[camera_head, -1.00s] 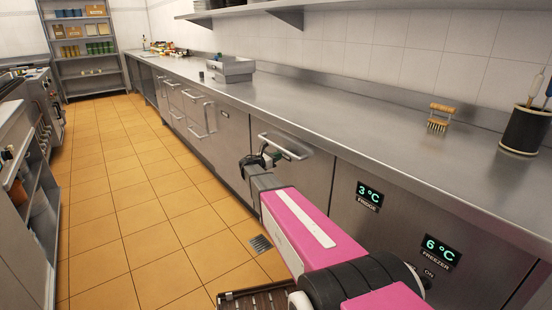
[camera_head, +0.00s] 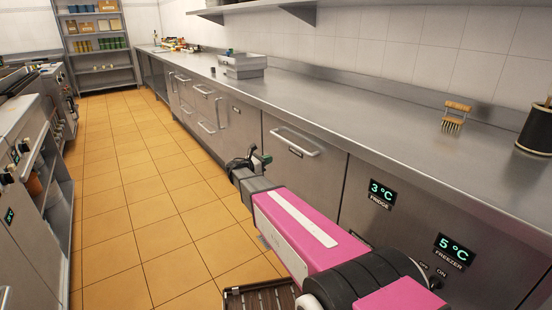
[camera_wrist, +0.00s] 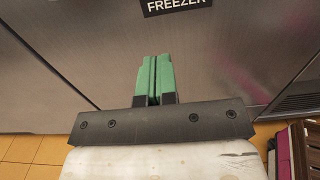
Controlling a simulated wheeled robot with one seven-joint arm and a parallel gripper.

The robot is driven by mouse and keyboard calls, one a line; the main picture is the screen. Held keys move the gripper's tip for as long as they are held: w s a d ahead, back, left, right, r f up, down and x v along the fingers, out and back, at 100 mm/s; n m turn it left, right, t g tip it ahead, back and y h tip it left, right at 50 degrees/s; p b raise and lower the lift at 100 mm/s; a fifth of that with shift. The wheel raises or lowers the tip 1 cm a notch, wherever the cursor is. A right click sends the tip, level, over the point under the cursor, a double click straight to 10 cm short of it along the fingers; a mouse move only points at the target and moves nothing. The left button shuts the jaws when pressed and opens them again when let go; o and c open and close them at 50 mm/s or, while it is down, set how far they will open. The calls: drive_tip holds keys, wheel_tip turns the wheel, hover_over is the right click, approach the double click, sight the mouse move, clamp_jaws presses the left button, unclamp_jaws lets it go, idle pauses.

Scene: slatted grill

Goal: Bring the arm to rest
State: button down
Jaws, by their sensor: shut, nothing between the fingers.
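My pink arm reaches forward from the bottom right of the head view. My gripper (camera_head: 256,162) is at its far end, in front of the steel cabinet fronts and over the tiled floor. In the wrist view my gripper (camera_wrist: 155,62) shows two green fingertips side by side, shut with nothing between them. They point toward a steel cabinet front (camera_wrist: 215,50) marked FREEZER. In the head view the gripper looks apart from the door handle (camera_head: 296,142), though the exact gap is hard to judge.
A long steel counter (camera_head: 350,115) runs along the right. It bears a brush (camera_head: 455,116), a dark pot (camera_head: 537,132) and metal trays (camera_head: 242,66). Cooking units (camera_head: 30,130) stand on the left. The orange tiled floor (camera_head: 130,200) between is clear. A slatted thing (camera_head: 262,298) lies at the bottom.

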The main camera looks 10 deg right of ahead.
drive_tip(key=s+d+f+m+g+y, duration=0.2)
drive_tip(key=s+f+m+g+y, duration=0.25)
drive_tip(key=s, duration=0.45)
drive_tip(key=s+d+f+m+g+y, duration=0.1)
drive_tip(key=s+d+f+m+y, duration=0.2)
drive_tip(key=s+f+m, duration=0.35)
drive_tip(key=s+a+m+y, duration=0.3)
drive_tip(key=s+m+y, duration=0.1)
drive_tip(key=s, duration=0.4)
drive_tip(key=s+a+f+m+g+y, duration=0.1)
drive_tip(key=s+a+m+y, duration=0.1)
drive_tip(key=s+m+y, duration=0.3)
drive_tip(key=shift+s+a+m, duration=0.4)
drive_tip(key=shift+s+m, duration=0.9)
drive_tip(key=shift+s, duration=0.1)
drive_tip(key=shift+f+g, duration=0.1)
drive_tip(key=shift+g, duration=0.15)
